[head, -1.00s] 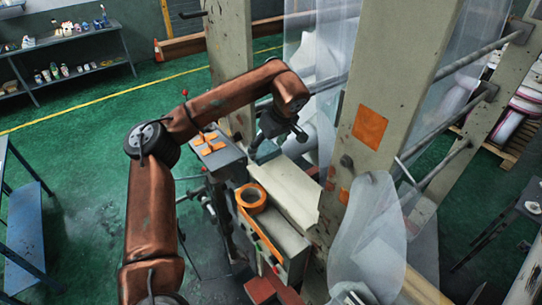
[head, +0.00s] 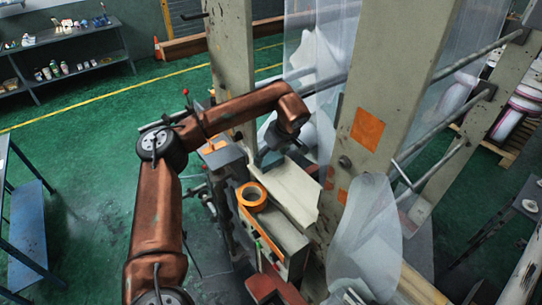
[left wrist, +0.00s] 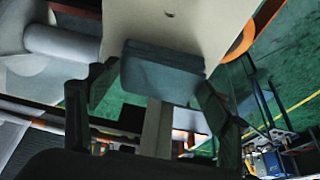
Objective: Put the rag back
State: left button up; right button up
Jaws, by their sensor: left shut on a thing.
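The rag is a folded blue-grey block (left wrist: 162,72) in the left wrist view. It sits between the two dark fingers of my left gripper (left wrist: 155,90), which is shut on it. In the head view my left gripper (head: 272,147) hangs over the far end of a cream-coloured ledge (head: 290,188) on the machine. The rag is mostly hidden by the gripper there. In the left wrist view the rag overlaps a pale machine surface (left wrist: 185,22); I cannot tell whether they touch. My right gripper is not in view.
An orange tape roll (head: 252,197) lies on the machine near the ledge. A control box (head: 222,155) stands to the left of the gripper. A tall beige post (head: 375,100) and hanging clear film (head: 365,235) stand to the right. Green floor (head: 90,170) is open at left.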

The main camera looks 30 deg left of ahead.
pick_arm(q)
jog(key=o, duration=1)
jog(key=shift+r, duration=0.1)
jog(key=b+v, duration=0.1)
jog(key=v, duration=1.1)
